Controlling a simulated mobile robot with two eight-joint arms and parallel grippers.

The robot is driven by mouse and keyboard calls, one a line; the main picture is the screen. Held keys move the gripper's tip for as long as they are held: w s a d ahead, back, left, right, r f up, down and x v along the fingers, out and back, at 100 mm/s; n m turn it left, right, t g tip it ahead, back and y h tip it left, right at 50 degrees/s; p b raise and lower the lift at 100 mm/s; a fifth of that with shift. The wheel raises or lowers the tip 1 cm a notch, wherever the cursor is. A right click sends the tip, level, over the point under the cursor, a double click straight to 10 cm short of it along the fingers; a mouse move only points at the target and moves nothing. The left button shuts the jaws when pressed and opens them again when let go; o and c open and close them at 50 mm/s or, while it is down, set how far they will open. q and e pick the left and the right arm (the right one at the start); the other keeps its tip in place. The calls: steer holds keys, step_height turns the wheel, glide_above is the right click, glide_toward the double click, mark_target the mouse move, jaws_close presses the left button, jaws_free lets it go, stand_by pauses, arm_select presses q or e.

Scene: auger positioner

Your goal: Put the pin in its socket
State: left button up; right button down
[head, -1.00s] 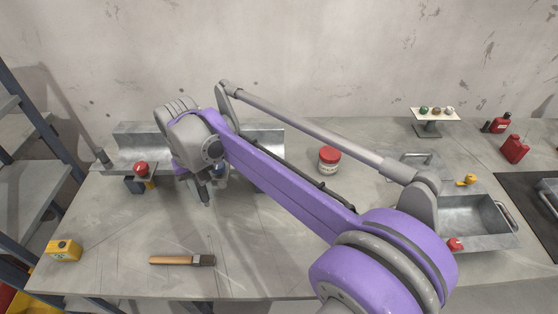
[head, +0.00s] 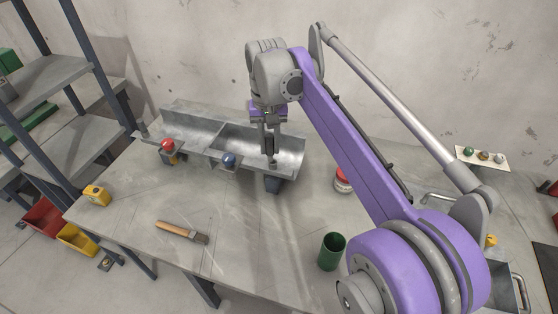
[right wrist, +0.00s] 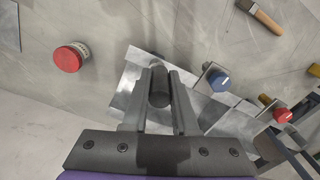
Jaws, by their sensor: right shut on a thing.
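My right gripper (head: 269,148) hangs over the right end of a grey metal trough (head: 192,128) in the head view. In the right wrist view its two fingers (right wrist: 159,100) are shut on a dark grey cylinder, the pin (right wrist: 158,88). The pin's lower end (head: 272,160) shows just below the fingertips in the head view. I cannot tell whether it touches the trough. A socket cannot be made out clearly; the trough's right end is partly behind the gripper. My left gripper is not in view.
A red knob (head: 167,145) and a blue knob (head: 229,160) stick out along the trough's front. A red-lidded jar (head: 342,180), a green cup (head: 331,252) and a brush (head: 182,232) stand or lie nearby. The table's middle is clear.

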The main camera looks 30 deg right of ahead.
mark_target(272, 153)
step_height(272, 153, up, 5)
steer(key=w+d, duration=0.2)
steer(key=f, duration=0.5)
steer(key=shift+s+a+f, duration=0.1)
steer(key=shift+s+a, duration=0.2)
steer(key=shift+s, duration=0.05)
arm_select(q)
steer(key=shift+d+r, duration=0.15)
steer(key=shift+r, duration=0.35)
arm_select(e)
steer(key=shift+m, duration=0.3)
steer(key=shift+f, duration=2.15)
steer(key=shift+f, duration=0.2)
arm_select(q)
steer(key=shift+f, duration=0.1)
arm_select(e)
steer(key=c, duration=0.7)
jaws_free()
